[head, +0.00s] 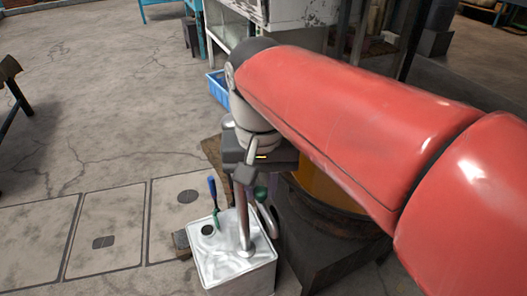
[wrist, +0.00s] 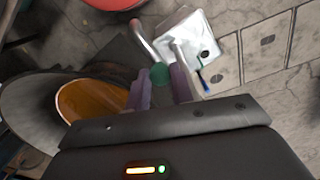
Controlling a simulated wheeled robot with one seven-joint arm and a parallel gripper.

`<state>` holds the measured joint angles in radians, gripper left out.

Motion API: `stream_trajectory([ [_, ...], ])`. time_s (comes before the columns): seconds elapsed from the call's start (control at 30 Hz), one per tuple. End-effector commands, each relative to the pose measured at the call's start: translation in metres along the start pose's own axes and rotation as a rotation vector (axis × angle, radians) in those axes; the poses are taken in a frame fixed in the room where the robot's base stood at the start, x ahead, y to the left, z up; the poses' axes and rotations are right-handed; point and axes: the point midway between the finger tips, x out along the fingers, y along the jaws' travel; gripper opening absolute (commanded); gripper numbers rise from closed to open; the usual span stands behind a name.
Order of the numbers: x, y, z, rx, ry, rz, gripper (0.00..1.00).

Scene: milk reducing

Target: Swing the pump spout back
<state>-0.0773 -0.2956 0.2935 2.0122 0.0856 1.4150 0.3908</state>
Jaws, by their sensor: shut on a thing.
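A pale square metal canister (head: 228,268) stands on the floor below my arm. An upright silver pump pipe (head: 243,220) rises from its top. The pump spout (wrist: 147,40) is a bent silver tube in the wrist view, with a green knob (wrist: 160,74) at its near end. The green knob also shows in the head view (head: 261,193). My gripper (wrist: 158,86) has its two fingers on either side of the green knob and is shut on it. In the head view the wrist and arm partly hide the grip.
A large pot with orange contents (wrist: 88,98) stands close beside the canister. A blue-handled tool (head: 213,192) stands up at the canister's top. A blue crate (head: 218,86) lies behind my arm. The tiled floor to the left is open.

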Motion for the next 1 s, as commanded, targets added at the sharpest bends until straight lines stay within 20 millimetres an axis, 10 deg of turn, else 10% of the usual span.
stream_trajectory([
  [0.5,-0.001,-0.0035,0.0013,0.016,0.004,-0.004,0.0],
  [0.53,-0.001,-0.0036,0.0013,0.016,0.004,-0.004,0.25],
  [0.67,-0.0008,-0.0032,0.0013,0.015,0.003,-0.003,0.42],
  [1.0,-0.0034,-0.0025,0.0011,0.016,0.002,-0.001,0.45],
])
